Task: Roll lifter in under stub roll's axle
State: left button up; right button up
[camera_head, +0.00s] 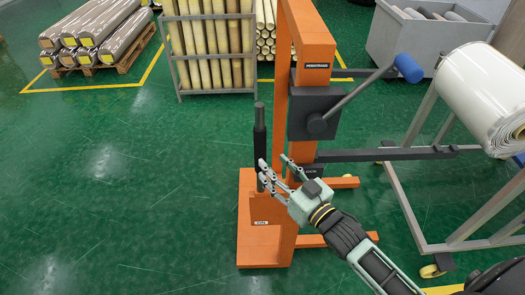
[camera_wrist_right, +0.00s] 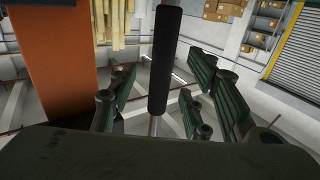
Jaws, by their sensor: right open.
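The orange lifter (camera_head: 302,100) stands upright in the middle of the head view, with a dark winch box, a blue-handled crank (camera_head: 408,68) and a black fork arm (camera_head: 385,154) pointing right. A vertical handle with a black grip (camera_head: 260,140) rises at its left; the grip also shows in the right wrist view (camera_wrist_right: 165,60). My right gripper (camera_head: 272,168) is open, its fingers on either side of the handle post, apart from it as far as I can tell. The white stub roll (camera_head: 480,95) rests on a grey stand at the right; its axle is not clearly visible. My left gripper is out of view.
The grey stand (camera_head: 415,200) has castors and a leg beside the lifter's feet. A rack of yellowish tubes (camera_head: 210,50), a pallet of wrapped rolls (camera_head: 95,40) and a grey bin (camera_head: 425,35) stand behind. The green floor at left is clear.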

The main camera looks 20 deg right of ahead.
aim_at(264, 157)
jog(key=p+x, duration=0.1)
jog(key=x, duration=0.5)
jog(key=shift+w+a+r, duration=0.15)
jog(key=shift+a, duration=0.1)
jog(key=shift+w+p, duration=0.3)
jog(key=shift+w, duration=0.05)
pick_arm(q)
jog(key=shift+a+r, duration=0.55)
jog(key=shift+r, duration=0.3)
pick_arm(e)
jog(key=shift+a, duration=0.1)
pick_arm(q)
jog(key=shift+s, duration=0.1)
pick_arm(e)
jog(key=shift+c, duration=0.4)
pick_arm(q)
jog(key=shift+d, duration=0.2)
pick_arm(e)
grip_shut()
